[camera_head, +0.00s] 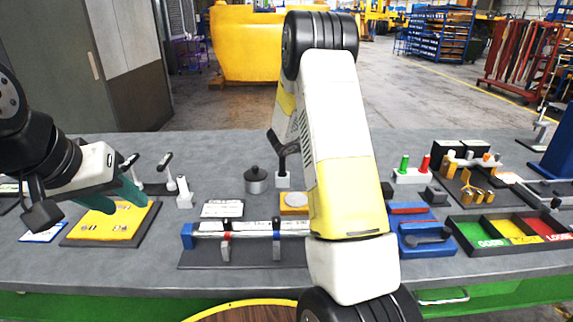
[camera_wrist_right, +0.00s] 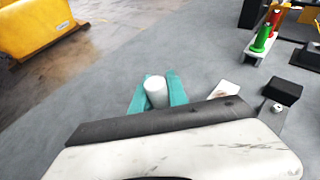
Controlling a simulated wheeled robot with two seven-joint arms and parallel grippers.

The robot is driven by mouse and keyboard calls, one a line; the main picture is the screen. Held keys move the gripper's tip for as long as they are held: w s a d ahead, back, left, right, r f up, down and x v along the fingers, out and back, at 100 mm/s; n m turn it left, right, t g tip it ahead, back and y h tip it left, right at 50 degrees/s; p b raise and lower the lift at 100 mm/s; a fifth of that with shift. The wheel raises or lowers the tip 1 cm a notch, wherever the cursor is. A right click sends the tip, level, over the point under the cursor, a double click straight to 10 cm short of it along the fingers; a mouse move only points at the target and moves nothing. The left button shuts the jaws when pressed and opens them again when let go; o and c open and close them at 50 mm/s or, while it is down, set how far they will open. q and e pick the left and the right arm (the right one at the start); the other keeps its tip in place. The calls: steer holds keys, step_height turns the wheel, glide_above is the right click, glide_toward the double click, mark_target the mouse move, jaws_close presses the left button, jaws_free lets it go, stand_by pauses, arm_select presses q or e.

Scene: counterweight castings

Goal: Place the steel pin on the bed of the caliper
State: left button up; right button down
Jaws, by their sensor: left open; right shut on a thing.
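A pale grey cylinder, which looks like the steel pin (camera_wrist_right: 156,90), stands between the teal fingers of my right gripper (camera_wrist_right: 157,95) in the right wrist view. The gripper is shut on it. In the head view my right arm hides this gripper and the pin. A long bench device with a pale bar, blue end block and dark base (camera_head: 245,266) lies at the front middle; it may be the caliper, but I cannot tell for sure. My arm covers its right part. My left gripper (camera_head: 132,196) is open and empty above the yellow plate at the left.
A yellow plate on a dark board (camera_head: 108,225) lies at the left. A lidded dark pot (camera_head: 256,180) stands mid-table. Right of my arm are a blue fixture (camera_head: 425,245), green and red plugs (camera_head: 404,164) and a three-colour tray (camera_head: 462,240). Bare grey table lies along the back.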

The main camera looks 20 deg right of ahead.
step_height(320, 180, down, 10)
steer(key=shift+r, duration=0.2)
stand_by(0.3)
steer(key=c, duration=1.3)
jaws_free()
steer(key=shift+f, duration=0.15)
